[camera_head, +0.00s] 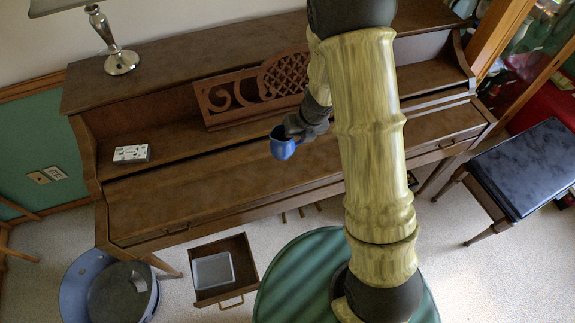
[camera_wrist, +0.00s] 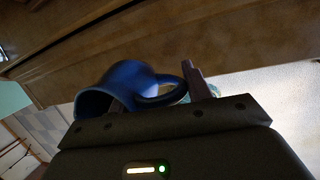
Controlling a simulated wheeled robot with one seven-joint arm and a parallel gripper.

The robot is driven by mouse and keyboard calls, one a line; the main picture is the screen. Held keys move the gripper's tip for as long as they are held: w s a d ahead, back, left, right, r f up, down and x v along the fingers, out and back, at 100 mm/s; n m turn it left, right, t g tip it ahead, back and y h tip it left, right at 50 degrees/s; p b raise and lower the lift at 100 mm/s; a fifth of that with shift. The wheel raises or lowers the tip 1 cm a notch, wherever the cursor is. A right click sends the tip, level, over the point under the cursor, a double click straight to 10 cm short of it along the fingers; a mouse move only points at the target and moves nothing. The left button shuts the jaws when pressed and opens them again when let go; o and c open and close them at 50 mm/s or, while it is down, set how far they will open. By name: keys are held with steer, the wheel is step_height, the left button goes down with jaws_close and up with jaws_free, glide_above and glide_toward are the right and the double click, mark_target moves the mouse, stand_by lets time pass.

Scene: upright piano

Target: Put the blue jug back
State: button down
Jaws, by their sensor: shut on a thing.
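A blue jug (camera_head: 283,143) hangs in my gripper (camera_head: 300,128) in front of the piano's music stand, above the closed key lid in the head view. In the wrist view the jug (camera_wrist: 122,88) lies at the jaws with its mouth toward the lower left and its handle toward the right. My gripper (camera_wrist: 160,95) is shut on the jug, and one finger shows beside the handle. The jug's far side and the exact grip point are hidden.
The upright piano (camera_head: 200,195) fills the middle. A lamp (camera_head: 120,60) stands on its top and a small patterned box (camera_head: 131,154) on its shelf. An open drawer (camera_head: 242,262) with a grey tray (camera_head: 213,271), a blue tub (camera_head: 85,265) and a bench (camera_head: 525,165) are around it.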

step_height(320, 180, down, 6)
steer(key=b, duration=0.3)
steer(key=shift+w, duration=0.1)
steer(key=shift+s+r, duration=0.15)
steer(key=shift+s, duration=0.05)
steer(key=shift+w+f, duration=0.1)
steer(key=shift+f, duration=0.25)
steer(key=shift+f+b, duration=1.25)
steer(key=shift+f, duration=0.3)
steer(key=shift+f, duration=0.15)
steer(key=c, duration=0.6)
jaws_free()
